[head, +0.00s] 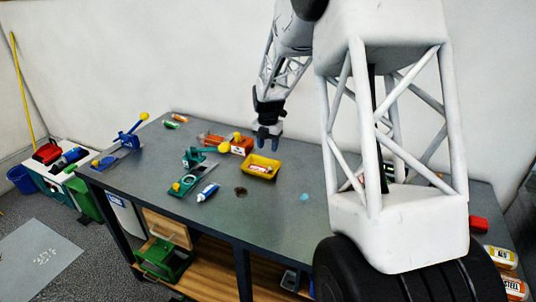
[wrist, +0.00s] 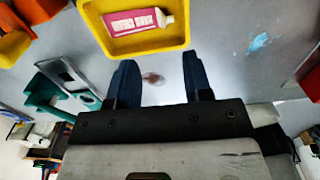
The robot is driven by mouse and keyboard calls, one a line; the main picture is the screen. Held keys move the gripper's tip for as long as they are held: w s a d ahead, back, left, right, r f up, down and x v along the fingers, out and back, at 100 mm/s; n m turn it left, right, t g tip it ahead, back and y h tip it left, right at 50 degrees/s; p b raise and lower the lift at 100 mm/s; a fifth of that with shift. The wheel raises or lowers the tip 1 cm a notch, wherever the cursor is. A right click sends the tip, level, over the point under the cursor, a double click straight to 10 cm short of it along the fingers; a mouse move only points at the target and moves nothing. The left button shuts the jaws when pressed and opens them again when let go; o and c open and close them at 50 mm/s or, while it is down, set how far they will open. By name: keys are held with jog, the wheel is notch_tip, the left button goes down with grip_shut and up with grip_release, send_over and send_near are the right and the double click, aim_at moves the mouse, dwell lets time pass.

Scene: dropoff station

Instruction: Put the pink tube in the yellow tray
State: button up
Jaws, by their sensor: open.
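The yellow tray (head: 259,177) stands on the grey workbench, and its near part shows at the top of the wrist view (wrist: 150,46). The pink tube (wrist: 131,20) lies flat inside the tray, with its pale cap end to the right; it also shows small in the head view (head: 261,168). My gripper (head: 268,138) is above the bench, near the tray. In the wrist view its two dark blue fingers (wrist: 160,80) are spread apart with nothing between them, apart from the tube and just short of the tray's edge in the picture.
A green clamp-like tool (head: 192,165) and a white-blue tube (head: 207,192) lie left of the tray. An orange block tool (head: 240,145) is behind it. A blue tool (head: 128,138) is at the bench's left end. Bare bench (head: 275,205) lies in front, with flat stains.

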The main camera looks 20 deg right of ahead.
jog(key=shift+r, duration=1.15)
jog(key=s+a+r+m, duration=0.3)
jog(key=s+r+m, duration=0.1)
jog(key=s, duration=0.3)
jog(key=s+a+r+m+t, duration=0.1)
jog(key=s+a+r+m, duration=0.3)
jog(key=s, duration=0.3)
jog(key=s+a+r+m, duration=0.2)
jog(key=s+r+m, duration=0.3)
jog(key=s, duration=0.3)
jog(key=s+a+m, duration=0.2)
jog(key=s+m, duration=0.5)
jog(key=s, duration=0.5)
jog(key=s+a+m+t, duration=0.1)
jog(key=s+a+m, duration=0.2)
jog(key=s+m, duration=0.4)
jog(key=shift+s+f+t, duration=0.3)
jog(key=shift+s, duration=2.5)
